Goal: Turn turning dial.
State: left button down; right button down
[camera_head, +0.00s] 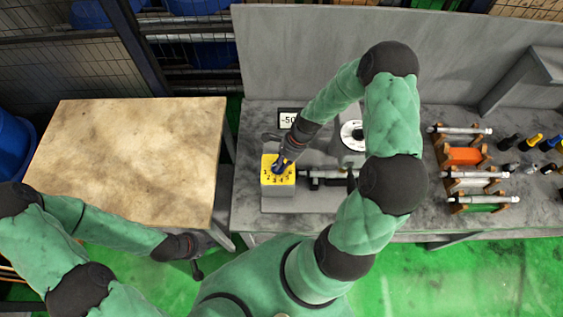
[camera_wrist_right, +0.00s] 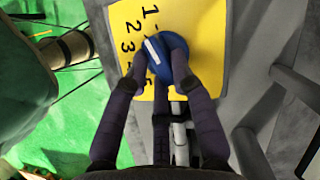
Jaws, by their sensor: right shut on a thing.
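The turning dial is a blue knob with a white pointer line (camera_wrist_right: 155,50), set on a yellow numbered plate (camera_wrist_right: 205,30). In the head view the yellow plate (camera_head: 268,178) tops a grey box on the grinder, and the knob is mostly hidden by my right gripper. My right gripper (camera_head: 281,164) reaches down onto the dial; in the wrist view its fingers (camera_wrist_right: 160,68) close around the blue knob. The white line points up and left, near the numbers 1 and 2. My left gripper (camera_head: 197,270) hangs low beside the wooden table, its finger state unclear.
A display (camera_head: 288,119) reading about -50 and a white round dial (camera_head: 352,135) are behind the box. A cylindrical workpiece (camera_head: 325,174) lies right of it. Racks with metal rods (camera_head: 465,155) and several tools stand at right. The wooden table (camera_head: 130,150) is empty.

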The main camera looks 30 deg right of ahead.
jog(key=shift+w+n+g, duration=0.15)
jog(key=shift+n+g, duration=0.25)
jog(key=shift+n, duration=0.4)
jog(key=shift+w+d+n+g, duration=0.1)
jog(key=shift+n+g, duration=0.2)
jog(key=shift+n, duration=0.6)
jog(key=n, duration=0.1)
jog(key=n+g, duration=0.1)
jog(key=n, duration=0.1)
jog(key=shift+w+f+n+h+b, duration=0.1)
jog(key=shift+w+n+h+b, duration=0.1)
jog(key=shift+n+h+b, duration=0.15)
jog(key=shift+w+n+g+h+b, duration=0.2)
jog(key=shift+n+g+b, duration=0.35)
jog(key=shift+n, duration=1.2)
jog(key=c, duration=1)
grip_release()
jog(key=shift+g, duration=0.25)
jog(key=shift+c, duration=0.2)
